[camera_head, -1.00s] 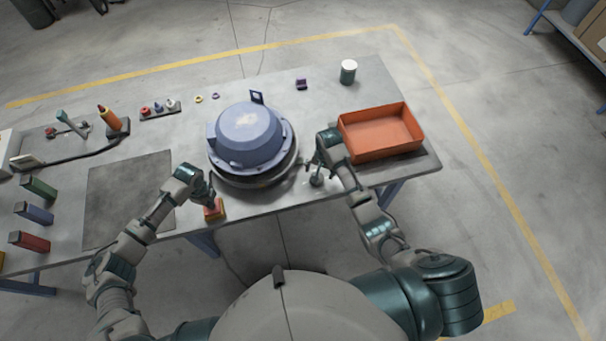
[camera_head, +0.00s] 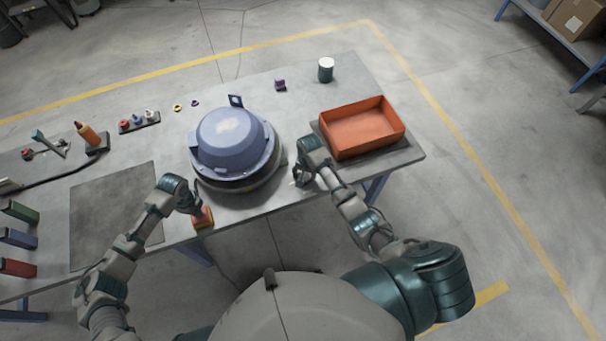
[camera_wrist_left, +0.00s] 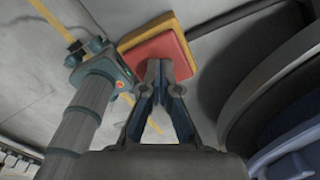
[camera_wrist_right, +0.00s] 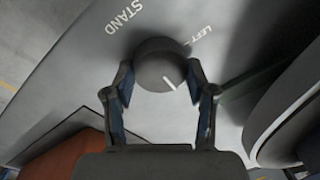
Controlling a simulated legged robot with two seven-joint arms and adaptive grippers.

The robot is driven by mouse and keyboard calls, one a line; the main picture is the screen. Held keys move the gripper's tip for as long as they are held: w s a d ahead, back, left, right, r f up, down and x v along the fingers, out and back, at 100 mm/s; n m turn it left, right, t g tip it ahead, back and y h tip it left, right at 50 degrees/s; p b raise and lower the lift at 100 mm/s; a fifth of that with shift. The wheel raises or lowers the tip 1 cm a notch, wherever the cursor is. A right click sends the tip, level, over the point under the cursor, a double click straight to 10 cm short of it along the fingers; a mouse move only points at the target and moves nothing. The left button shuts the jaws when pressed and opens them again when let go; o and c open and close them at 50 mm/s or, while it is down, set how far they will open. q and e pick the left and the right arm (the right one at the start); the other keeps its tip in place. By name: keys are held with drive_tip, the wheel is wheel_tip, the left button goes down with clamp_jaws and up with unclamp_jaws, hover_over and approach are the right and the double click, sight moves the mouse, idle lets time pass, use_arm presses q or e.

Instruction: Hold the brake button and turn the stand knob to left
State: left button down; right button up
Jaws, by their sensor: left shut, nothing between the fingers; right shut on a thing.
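The brake button (camera_head: 202,220) is a red block on a yellow base at the table's front edge; it also shows in the left wrist view (camera_wrist_left: 158,52). My left gripper (camera_head: 197,209) is shut and empty, its fingertips (camera_wrist_left: 158,68) against the red top. The stand knob (camera_wrist_right: 158,62) is round and dark grey, with a white pointer line on its near lower side, directed away from the LEFT mark. My right gripper (camera_wrist_right: 160,82) is shut on the knob, one finger on each side. In the head view my right gripper (camera_head: 299,178) largely hides the knob.
A blue hood (camera_head: 229,140) on a round stand sits between my grippers. An orange bin (camera_head: 362,128) lies right of my right gripper. LEFT and STAND labels are printed beside the knob.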

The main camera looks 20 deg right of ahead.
use_arm(q)
drive_tip(key=shift+s+f, duration=0.2)
use_arm(e)
drive_tip(key=shift+f+n, duration=0.1)
drive_tip(key=shift+n, duration=0.2)
drive_tip(key=n, duration=0.3)
drive_tip(key=shift+n, duration=0.4)
drive_tip(key=n, duration=0.4)
drive_tip(key=shift+w+n+g, duration=0.1)
drive_tip(key=shift+n+g, duration=0.2)
drive_tip(key=shift+g, duration=0.1)
drive_tip(key=n, duration=0.4)
drive_tip(key=shift+a, duration=0.15)
drive_tip(key=shift+a+n+g, duration=0.1)
drive_tip(key=shift+n+g, duration=0.2)
drive_tip(key=shift+n, duration=2)
drive_tip(key=o, duration=1.2)
